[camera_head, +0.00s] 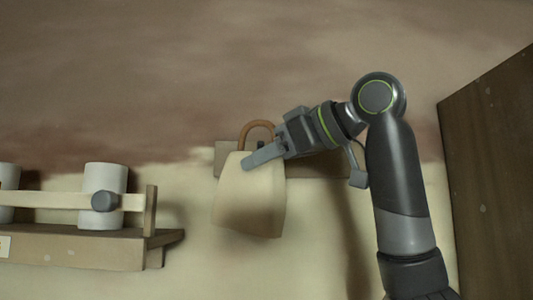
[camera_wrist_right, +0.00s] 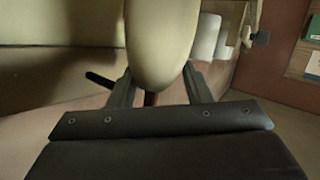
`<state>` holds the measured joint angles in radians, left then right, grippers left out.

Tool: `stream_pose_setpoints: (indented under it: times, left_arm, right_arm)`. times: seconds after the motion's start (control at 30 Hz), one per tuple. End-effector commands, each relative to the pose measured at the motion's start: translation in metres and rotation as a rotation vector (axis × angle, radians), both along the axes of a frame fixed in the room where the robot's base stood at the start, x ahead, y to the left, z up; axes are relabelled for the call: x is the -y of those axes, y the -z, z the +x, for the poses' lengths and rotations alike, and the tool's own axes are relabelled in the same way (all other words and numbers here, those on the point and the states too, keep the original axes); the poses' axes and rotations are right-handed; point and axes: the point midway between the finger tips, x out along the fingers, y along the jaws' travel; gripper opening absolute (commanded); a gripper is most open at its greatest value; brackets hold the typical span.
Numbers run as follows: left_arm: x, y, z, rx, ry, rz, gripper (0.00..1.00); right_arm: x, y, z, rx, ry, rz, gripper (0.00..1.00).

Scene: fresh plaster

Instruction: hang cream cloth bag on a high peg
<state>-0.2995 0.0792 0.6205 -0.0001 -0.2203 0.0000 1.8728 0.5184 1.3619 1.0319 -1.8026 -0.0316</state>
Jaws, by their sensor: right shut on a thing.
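The cream cloth bag (camera_head: 250,208) hangs upright below my right gripper in the head view, in front of the pale lower wall. Its brown loop handle (camera_head: 258,126) arches above the gripper. My right gripper (camera_head: 262,157) is shut on the bag at its top, near the handle. In the right wrist view the bag (camera_wrist_right: 160,40) fills the space beyond the two fingers. A wooden peg board (camera_head: 325,165) on the wall is partly hidden behind the bag and gripper. A dark rod (camera_wrist_right: 100,79), perhaps a peg, shows beside the left finger. Whether the handle touches a peg is hidden.
A wooden shelf (camera_head: 75,250) with a front rail (camera_head: 60,200) holds white cylinders (camera_head: 105,178) at the left. A grey round knob (camera_head: 105,202) sits before one cylinder. A tall dark brown panel (camera_head: 495,180) stands at the right. The upper wall is bare.

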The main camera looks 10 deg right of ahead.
Motion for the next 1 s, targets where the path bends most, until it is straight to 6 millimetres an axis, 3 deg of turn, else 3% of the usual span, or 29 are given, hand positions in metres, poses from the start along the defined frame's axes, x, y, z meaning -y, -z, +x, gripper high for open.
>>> stream_pose_setpoints:
  times: [1.0]
  left_arm:
    - [-0.001, -0.01, 0.0, 0.0, 0.001, 0.001, 0.48]
  right_arm:
    - [0.006, -0.002, 0.02, 0.001, 0.001, 0.001, 0.0]
